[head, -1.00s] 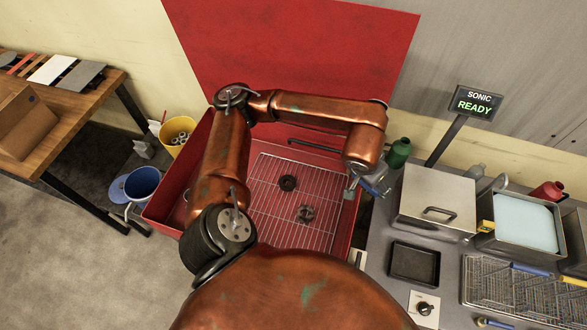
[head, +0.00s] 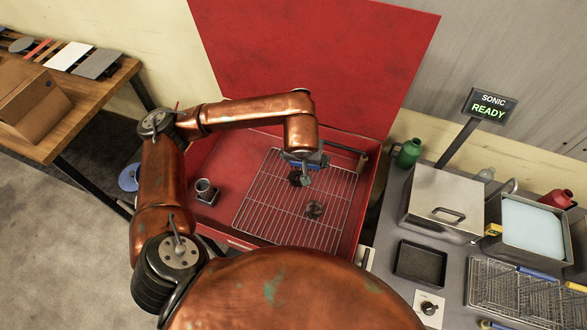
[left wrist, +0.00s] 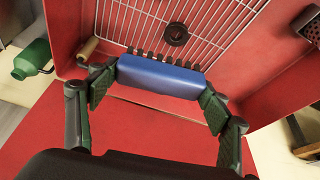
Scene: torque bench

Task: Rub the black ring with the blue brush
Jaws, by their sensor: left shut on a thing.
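The black ring (head: 295,178) lies flat on the wire rack inside the red basin, partly hidden by my left gripper in the head view. In the left wrist view the black ring (left wrist: 175,34) shows just beyond the bristles. My left gripper (head: 305,166) is over the back part of the rack. It is shut on the blue brush (left wrist: 165,77), which lies across between the green finger pads (left wrist: 158,105). The dark bristles point toward the rack and look apart from the ring; their height above it is unclear. My right gripper is not in view.
A second dark round part (head: 314,210) lies nearer on the wire rack (head: 262,208). A small cup (head: 203,188) stands left of the rack in the red basin (head: 372,212). A green bottle (head: 408,153), metal box and black tray (head: 420,263) stand on the right bench.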

